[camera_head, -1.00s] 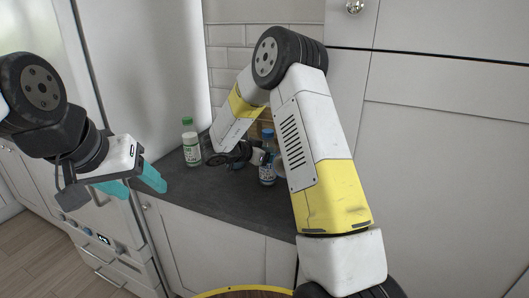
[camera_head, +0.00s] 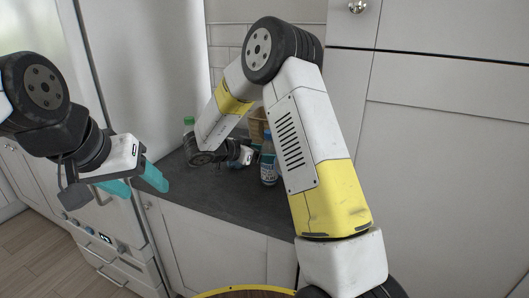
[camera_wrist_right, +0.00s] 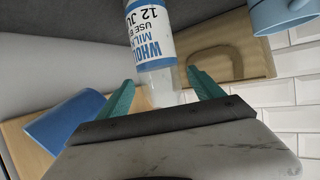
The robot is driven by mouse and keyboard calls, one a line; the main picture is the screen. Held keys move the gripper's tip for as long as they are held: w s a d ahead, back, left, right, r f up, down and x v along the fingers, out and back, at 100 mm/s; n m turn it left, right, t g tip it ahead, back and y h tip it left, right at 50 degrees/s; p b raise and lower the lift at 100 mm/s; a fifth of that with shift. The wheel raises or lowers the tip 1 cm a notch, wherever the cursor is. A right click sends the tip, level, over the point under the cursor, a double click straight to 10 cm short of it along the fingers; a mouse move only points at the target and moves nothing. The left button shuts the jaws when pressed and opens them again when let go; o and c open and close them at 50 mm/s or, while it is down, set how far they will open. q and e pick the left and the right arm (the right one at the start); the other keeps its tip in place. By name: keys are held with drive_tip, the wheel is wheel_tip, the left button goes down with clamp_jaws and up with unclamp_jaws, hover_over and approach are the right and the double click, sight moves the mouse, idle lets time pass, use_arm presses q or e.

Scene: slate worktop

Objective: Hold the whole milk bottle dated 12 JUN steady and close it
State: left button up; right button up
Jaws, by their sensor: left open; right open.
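The whole milk bottle (camera_wrist_right: 155,45) has a blue and white label reading "WHOLE MILK" and part of "12 JUN" in the right wrist view. Its clear end lies between the spread teal fingers of my right gripper (camera_wrist_right: 161,80), which is open. I cannot tell whether the fingers touch it. In the head view a blue-labelled bottle (camera_head: 268,170) with a blue top stands on the worktop, just right of my right gripper (camera_head: 246,156). My left gripper (camera_head: 146,186) is open and empty in front of the fridge, left of the worktop.
A green-capped bottle (camera_head: 188,130) stands at the back left, partly hidden by my right forearm. The right wrist view shows a wooden board (camera_wrist_right: 215,65), a blue object (camera_wrist_right: 65,117) and a light blue mug (camera_wrist_right: 283,12). The worktop (camera_head: 210,190) front is clear.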

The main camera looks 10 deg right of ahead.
drive_tip(key=v, duration=0.6)
drive_tip(key=shift+s+a, duration=0.2)
drive_tip(key=shift+a, duration=0.05)
drive_tip(key=shift+r, duration=0.1)
